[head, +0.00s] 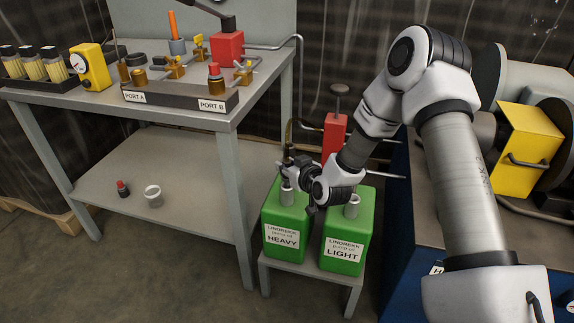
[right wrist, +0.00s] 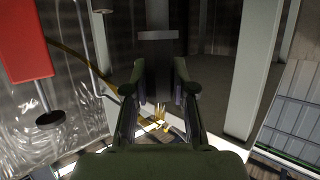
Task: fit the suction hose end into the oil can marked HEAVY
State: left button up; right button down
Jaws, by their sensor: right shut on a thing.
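The green oil can marked HEAVY (head: 283,222) stands on a low grey stand, with its grey neck (head: 287,194) on top. My right gripper (head: 288,168) is just above that neck, shut on the dark suction hose end (right wrist: 158,68), which shows between the fingers in the right wrist view. The brown hose (head: 289,132) rises above the gripper. The gripper hides the lower end, so I cannot tell whether it is in the neck or only over it. My left gripper is not in view.
A green can marked LIGHT (head: 345,232) stands close on the right, its open neck (head: 352,206) near my right wrist. A red unit (head: 334,135) with pipes is behind. The grey workbench (head: 255,95) is at left; a blue cabinet (head: 397,235) is at right.

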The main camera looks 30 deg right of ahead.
jog(key=shift+f+b, duration=0.7)
jog(key=shift+f, duration=0.4)
jog(key=c, duration=0.9)
grip_release()
jog(key=shift+s, duration=0.1)
jog(key=v, duration=1.1)
jog(key=shift+s+r, duration=0.2)
jog(key=shift+s, duration=0.15)
